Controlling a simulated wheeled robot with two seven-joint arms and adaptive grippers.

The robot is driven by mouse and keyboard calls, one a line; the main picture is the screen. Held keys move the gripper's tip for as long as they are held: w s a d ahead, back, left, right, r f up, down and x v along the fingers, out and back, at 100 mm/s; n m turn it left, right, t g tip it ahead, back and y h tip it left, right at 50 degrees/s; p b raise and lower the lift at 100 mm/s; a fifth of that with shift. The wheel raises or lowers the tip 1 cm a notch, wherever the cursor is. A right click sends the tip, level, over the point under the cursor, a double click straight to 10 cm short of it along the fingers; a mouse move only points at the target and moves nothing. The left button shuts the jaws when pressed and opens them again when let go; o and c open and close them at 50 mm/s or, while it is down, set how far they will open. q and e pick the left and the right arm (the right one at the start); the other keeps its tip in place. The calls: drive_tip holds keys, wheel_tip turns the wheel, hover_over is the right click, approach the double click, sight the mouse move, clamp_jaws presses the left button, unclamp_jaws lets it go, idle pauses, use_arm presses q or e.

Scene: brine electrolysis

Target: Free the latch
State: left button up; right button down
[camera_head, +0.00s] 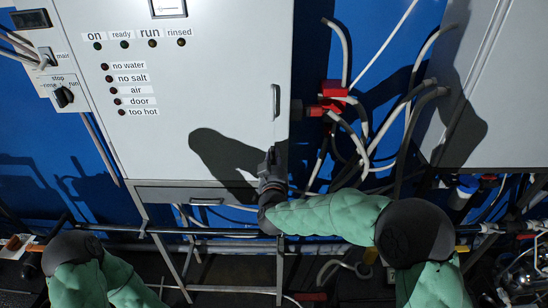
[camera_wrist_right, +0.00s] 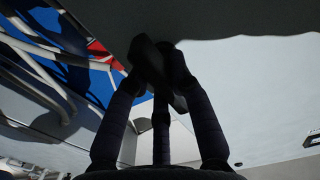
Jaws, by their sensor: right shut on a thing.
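A large pale cabinet door (camera_head: 200,110) fills the middle of the head view, with a grey handle (camera_head: 276,100) near its right edge. My right gripper (camera_head: 270,158) is at the door's lower right corner, below that handle. In the right wrist view, the right gripper's dark fingers (camera_wrist_right: 158,62) are closed together around a dark, bar-like piece (camera_wrist_right: 176,100), which I take to be the latch. The fingers hide most of it, and its position cannot be told. My left arm shows at the lower left, but its gripper is not visible.
Grey hoses (camera_head: 362,130) and red fittings (camera_head: 333,90) hang on the blue wall right of the cabinet. Another pale cabinet (camera_head: 510,90) stands at the far right. A drawer-like panel (camera_head: 205,195) and a horizontal pipe (camera_head: 215,231) lie below the door.

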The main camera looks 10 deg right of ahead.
idle(0.4)
drive_tip(key=c, duration=1.1)
unclamp_jaws()
drive_tip(key=s+a, duration=0.2)
drive_tip(key=s, duration=0.9)
drive_tip(key=shift+s+a, duration=0.25)
drive_tip(key=shift+s, duration=0.15)
drive_tip(key=shift+f, duration=0.15)
